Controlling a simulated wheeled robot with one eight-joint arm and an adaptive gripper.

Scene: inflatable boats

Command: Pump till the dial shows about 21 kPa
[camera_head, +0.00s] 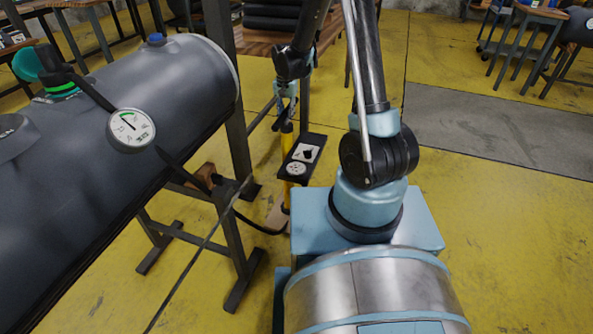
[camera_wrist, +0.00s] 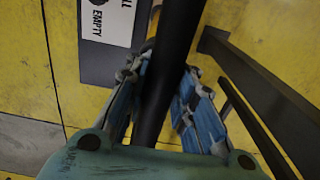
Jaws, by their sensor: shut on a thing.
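The round white dial (camera_head: 132,129) hangs by the grey inflatable tube (camera_head: 60,160) in the head view. It has a green band and a dark needle pointing to the upper left; its numbers are too small to read. My gripper (camera_head: 286,98) is at the top of the yellow pump (camera_head: 287,141). In the wrist view the gripper's fingers (camera_wrist: 160,85) are closed around a thick black bar, the pump handle (camera_wrist: 177,40). The pump's lower part is partly hidden behind the black panel.
A black panel (camera_head: 312,144) with a switch and white labels stands beside the pump; "EMPTY" reads in the wrist view (camera_wrist: 106,15). A black hose (camera_head: 178,163) hangs by the tube. A dark stand (camera_head: 240,245) supports the tube.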

